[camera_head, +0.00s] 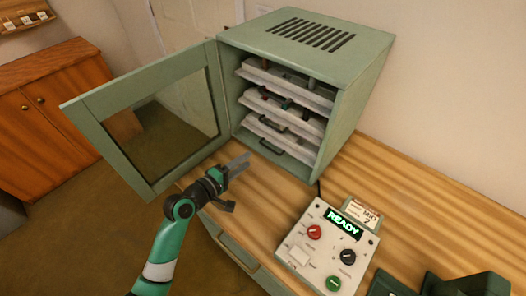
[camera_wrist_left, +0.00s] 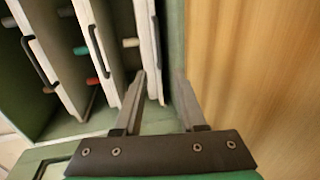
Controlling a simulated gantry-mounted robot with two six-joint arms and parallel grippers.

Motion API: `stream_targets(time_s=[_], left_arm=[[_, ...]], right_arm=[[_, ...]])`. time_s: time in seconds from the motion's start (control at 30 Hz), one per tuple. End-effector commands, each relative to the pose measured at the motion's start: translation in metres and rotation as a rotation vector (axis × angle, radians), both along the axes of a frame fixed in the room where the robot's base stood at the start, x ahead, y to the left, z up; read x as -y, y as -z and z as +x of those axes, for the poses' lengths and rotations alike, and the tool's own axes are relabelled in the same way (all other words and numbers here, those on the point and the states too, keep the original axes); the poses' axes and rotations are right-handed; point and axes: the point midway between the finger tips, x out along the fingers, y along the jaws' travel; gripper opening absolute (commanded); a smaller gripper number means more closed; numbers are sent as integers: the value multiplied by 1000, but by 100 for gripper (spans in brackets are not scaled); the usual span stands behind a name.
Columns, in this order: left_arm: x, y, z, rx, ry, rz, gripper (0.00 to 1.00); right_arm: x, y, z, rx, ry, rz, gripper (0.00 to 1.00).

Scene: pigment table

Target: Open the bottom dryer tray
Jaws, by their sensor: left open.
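The sage-green dryer cabinet (camera_head: 345,125) stands on the table with its windowed door (camera_head: 90,122) swung open to the left. Its stacked pale trays sit inside; the bottom tray (camera_head: 290,138) is lowest and has a black handle (camera_head: 271,148). My left gripper (camera_head: 238,162) is open and empty just in front and left of that handle. In the left wrist view the trays look turned on end; the bottom tray (camera_wrist_left: 144,40) is rightmost. Its handle (camera_wrist_left: 156,50) appears between the tips of the open left gripper (camera_wrist_left: 160,78); contact cannot be told. My right gripper is not in view.
A control box (camera_head: 318,255) with a lit READY display and knobs stands right of my left arm. Dark green objects (camera_head: 465,285) are at the lower right. Bare wooden tabletop (camera_head: 270,195) lies before the cabinet. A wooden cupboard (camera_head: 55,110) stands at far left.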

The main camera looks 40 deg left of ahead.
Motion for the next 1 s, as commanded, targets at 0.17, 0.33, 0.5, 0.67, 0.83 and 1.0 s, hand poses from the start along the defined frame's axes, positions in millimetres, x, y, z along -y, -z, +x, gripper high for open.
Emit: stream_targets(time_s=[0.17,0.33,0.5,0.67,0.83,1.0], left_arm=[[-2,12,41,3,3,2,40],[-5,19,74,2,2,1,40],[-7,20,90,2,1,2,40],[-7,19,92,2,1,1,40],[-7,19,92,2,1,1,29],[-7,19,92,2,1,1,0]], right_arm=[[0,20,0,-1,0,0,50],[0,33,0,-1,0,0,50],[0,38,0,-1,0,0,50],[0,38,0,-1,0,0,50],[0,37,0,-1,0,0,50],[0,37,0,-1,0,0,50]])
